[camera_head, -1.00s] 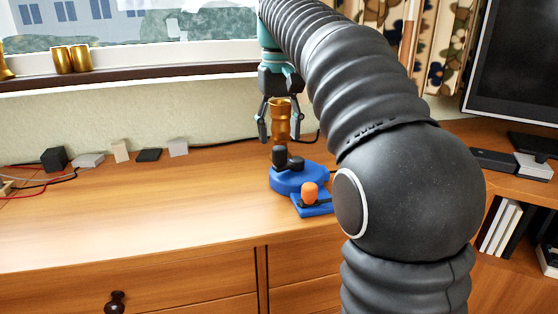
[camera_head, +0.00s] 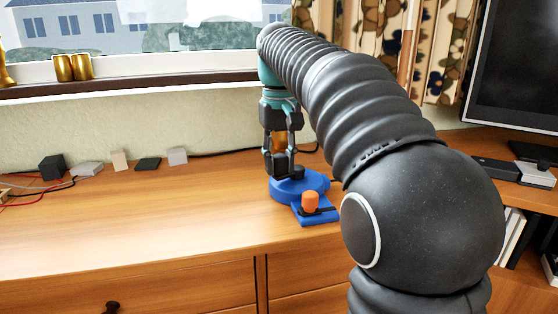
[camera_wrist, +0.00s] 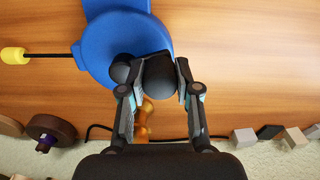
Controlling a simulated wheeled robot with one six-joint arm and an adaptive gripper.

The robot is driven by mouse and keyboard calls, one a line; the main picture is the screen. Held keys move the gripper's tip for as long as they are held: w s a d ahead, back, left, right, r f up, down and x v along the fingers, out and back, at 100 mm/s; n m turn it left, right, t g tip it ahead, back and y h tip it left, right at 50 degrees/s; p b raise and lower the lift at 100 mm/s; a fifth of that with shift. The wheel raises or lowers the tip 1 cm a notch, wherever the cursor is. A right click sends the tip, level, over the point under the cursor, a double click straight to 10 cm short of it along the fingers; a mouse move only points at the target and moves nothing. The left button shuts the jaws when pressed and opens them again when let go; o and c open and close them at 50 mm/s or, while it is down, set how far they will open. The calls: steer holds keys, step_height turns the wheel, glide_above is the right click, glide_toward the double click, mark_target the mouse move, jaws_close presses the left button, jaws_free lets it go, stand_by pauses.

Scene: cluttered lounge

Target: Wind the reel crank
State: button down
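The blue reel (camera_head: 292,187) stands on the wooden cabinet top; its round blue body also fills the upper middle of the wrist view (camera_wrist: 100,50). A dark rounded crank knob (camera_wrist: 160,76) sits on it, with a smaller dark ball (camera_wrist: 120,72) beside it. My gripper (camera_head: 283,172) is lowered over the reel. In the wrist view its fingers (camera_wrist: 160,88) stand apart, one on each side of the larger knob. Whether they touch it is unclear. In the head view the fingers mostly hide the knob.
An orange knob (camera_head: 310,201) on a blue base stands just in front of the reel. A yellow knob on a black rod (camera_wrist: 15,56) shows in the wrist view. A gold vase (camera_head: 278,142) stands close behind.

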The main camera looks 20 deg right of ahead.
mark_target(278, 153)
steer(key=shift+w+r+p, duration=0.1)
steer(key=shift+p, duration=0.3)
